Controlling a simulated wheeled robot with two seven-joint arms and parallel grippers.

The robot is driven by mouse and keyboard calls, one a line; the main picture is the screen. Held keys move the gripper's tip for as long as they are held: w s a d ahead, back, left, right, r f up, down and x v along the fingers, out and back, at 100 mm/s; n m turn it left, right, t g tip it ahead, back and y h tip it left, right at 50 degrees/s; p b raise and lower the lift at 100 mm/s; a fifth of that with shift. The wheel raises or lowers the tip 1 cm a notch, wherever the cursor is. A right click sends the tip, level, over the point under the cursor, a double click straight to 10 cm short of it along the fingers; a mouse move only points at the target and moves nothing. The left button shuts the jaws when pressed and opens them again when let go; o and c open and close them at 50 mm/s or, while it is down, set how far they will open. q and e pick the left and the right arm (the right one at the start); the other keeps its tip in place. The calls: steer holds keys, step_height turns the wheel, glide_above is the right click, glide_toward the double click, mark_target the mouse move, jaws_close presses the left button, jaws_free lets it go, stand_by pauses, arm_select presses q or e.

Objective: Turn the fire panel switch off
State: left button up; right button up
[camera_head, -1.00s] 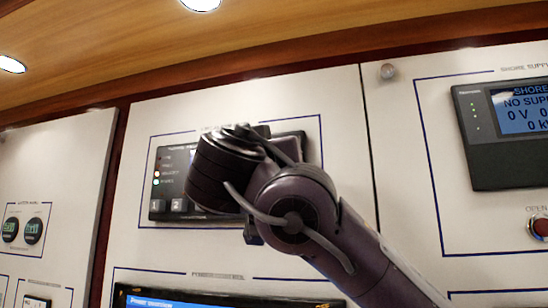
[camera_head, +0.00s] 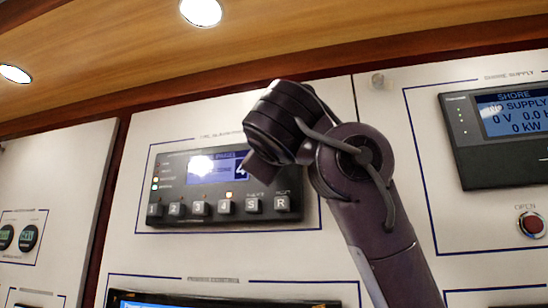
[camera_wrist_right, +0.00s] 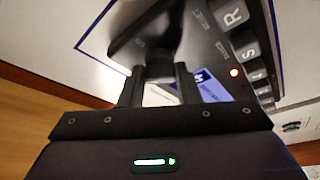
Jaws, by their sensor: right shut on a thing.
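The fire panel (camera_head: 190,206) is a dark box on the white wall with a lit blue display and a row of buttons marked 1 to 4, S and R. An orange lamp (camera_head: 229,194) glows above button 4. My right arm covers the panel's upper right in the head view. In the right wrist view, my right gripper (camera_wrist_right: 158,80) is at the panel face, its fingers close around a small dark block that I take for the fire panel switch (camera_wrist_right: 158,62). The switch's position is hard to read. My left gripper is not in view.
A shore supply panel (camera_head: 475,155) is on the wall at the right, with a red button (camera_head: 531,224) below it. Another screen (camera_head: 200,301) is under the fire panel. Round gauges (camera_head: 28,237) are at the left. A wooden ceiling runs above.

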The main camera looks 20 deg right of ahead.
steer(key=shift+r+n+g+y+p, duration=0.15)
steer(key=shift+n+g+y, duration=0.2)
steer(key=shift+n, duration=0.9)
steer(key=shift+r+n+g+y+p, duration=0.15)
steer(key=shift+n+g+y, duration=0.2)
steer(key=shift+n, duration=0.95)
steer(key=shift+n+g+y+p, duration=0.2)
steer(key=shift+n+g, duration=0.2)
steer(key=shift+n, duration=0.85)
steer(key=o, duration=1)
steer(key=shift+c, duration=0.2)
steer(key=shift+s, duration=0.1)
steer(key=b+v, duration=0.4)
steer(key=v, duration=0.4)
